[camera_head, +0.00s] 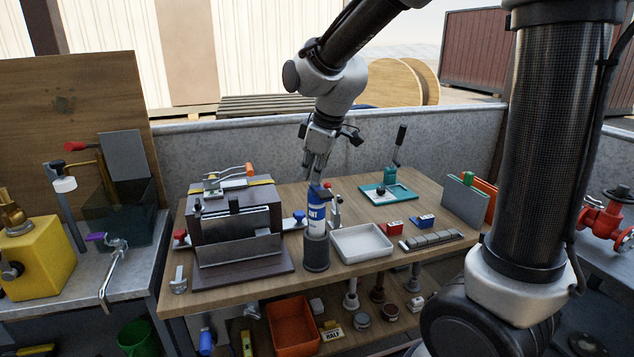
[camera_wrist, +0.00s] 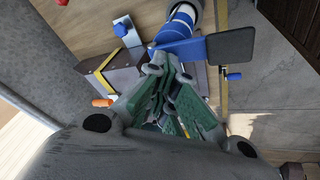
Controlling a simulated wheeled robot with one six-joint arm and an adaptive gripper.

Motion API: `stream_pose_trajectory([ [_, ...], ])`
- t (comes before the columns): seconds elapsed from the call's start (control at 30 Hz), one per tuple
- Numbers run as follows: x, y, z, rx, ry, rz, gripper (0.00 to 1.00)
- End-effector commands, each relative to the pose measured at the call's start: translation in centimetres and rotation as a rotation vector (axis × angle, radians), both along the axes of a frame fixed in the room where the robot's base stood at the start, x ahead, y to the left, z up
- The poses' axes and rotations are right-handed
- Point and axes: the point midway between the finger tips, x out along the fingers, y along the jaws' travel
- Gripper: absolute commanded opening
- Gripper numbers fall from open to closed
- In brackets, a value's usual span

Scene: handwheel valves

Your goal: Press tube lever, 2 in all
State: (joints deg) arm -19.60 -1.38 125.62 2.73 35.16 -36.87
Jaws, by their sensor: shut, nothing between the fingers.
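A blue and white tube (camera_head: 316,212) with lettering ending in "ANT" stands upright in a dark round holder (camera_head: 316,254) on the wooden bench. In the wrist view the blue and white tube (camera_wrist: 183,14) is at the top centre. A flat dark grey paddle (camera_wrist: 231,46) with a blue part (camera_wrist: 180,48) shows beside it; this looks like the lever. My gripper (camera_head: 315,178) is shut and empty, pointing down just above the tube's top. In the wrist view my gripper (camera_wrist: 158,66) has its tips close to the blue part; I cannot tell whether they touch.
A dark box-shaped fixture (camera_head: 236,230) with knobs stands left of the tube. A white tray (camera_head: 361,243) lies close on its right. Behind is a green-based hand press (camera_head: 390,190). Red and blue small blocks (camera_head: 391,228) lie right of the tray. A concrete wall (camera_head: 250,150) runs behind.

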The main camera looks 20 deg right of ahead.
Motion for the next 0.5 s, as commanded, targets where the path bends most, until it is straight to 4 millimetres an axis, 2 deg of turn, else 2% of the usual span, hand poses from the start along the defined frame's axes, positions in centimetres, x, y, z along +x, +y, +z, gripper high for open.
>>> stream_pose_trajectory([
  [0.17, 0.1, 0.0, 0.1, 0.000, 0.002, -0.001, 0.00],
  [0.5, 0.9, 0.0, 1.8, 0.000, 0.000, -0.001, 0.00],
])
